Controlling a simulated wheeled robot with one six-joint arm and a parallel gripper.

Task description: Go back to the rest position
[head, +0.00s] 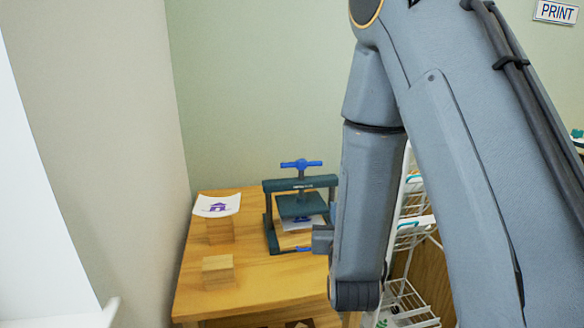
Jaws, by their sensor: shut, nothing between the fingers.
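My grey arm (470,150) fills the right side of the head view. One of its links hangs down in front of the table's right edge and ends in a dark joint. A small grey part of my arm juts out to the left of that link, close to the press in the picture. No object shows in my arm's hold.
A wooden table (250,288) stands by the left wall. It bears a dark green press (300,205) with a blue handle, a wooden block (218,271), and a white sheet with a purple print (216,206) on a wooden support. A white wire rack (412,234) stands right of the table.

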